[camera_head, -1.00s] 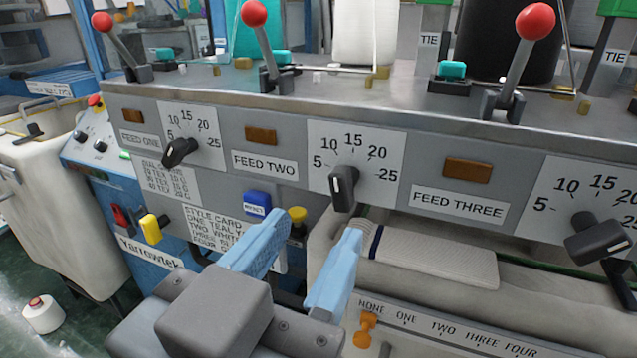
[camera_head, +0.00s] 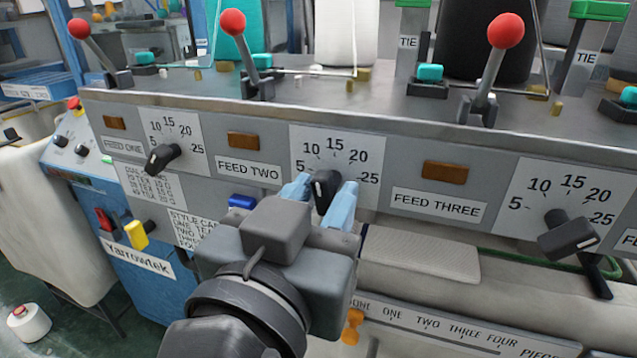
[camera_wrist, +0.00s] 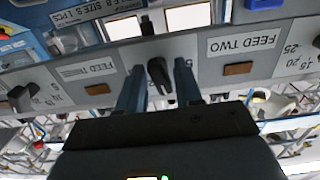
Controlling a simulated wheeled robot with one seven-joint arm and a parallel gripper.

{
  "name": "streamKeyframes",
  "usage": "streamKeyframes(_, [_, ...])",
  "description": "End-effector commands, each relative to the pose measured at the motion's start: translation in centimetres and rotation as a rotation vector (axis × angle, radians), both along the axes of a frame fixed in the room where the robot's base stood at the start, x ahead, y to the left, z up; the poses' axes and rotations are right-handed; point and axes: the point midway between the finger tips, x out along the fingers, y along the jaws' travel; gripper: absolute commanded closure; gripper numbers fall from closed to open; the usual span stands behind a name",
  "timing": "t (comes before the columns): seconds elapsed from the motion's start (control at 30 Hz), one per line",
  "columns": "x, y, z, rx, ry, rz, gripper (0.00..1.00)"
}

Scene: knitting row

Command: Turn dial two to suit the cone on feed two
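Dial two (camera_head: 324,192) is a black knob on a white scale plate marked from 5 to 25, right of the FEED TWO label (camera_head: 249,169). The knob hangs roughly downward; its exact setting is hard to read. My gripper (camera_head: 320,196) is open, with one blue finger on each side of the knob. In the wrist view the knob (camera_wrist: 159,75) stands between the fingers, with visible gaps. A white cone (camera_head: 348,30) stands behind the panel above dial two, its top cut off. A settings card (camera_head: 150,186) with small print sits below dial one, partly legible.
Dial one (camera_head: 163,158) is to the left and dial three (camera_head: 568,235) to the right. Red-knobbed levers (camera_head: 232,22) rise above the panel. A style card (camera_head: 190,228) is partly hidden by my arm. A grey fabric-covered pad (camera_head: 420,253) lies below the panel.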

Motion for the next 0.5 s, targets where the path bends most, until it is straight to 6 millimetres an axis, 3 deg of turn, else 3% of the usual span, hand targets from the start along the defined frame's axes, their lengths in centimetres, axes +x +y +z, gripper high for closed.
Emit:
streamKeyframes(0.33, [0.0, -0.01, -0.01, 0.0, 0.0, 0.0, 0.99])
streamKeyframes(0.5, [0.02, -0.03, -0.01, 0.0, 0.0, -0.001, 1.0])
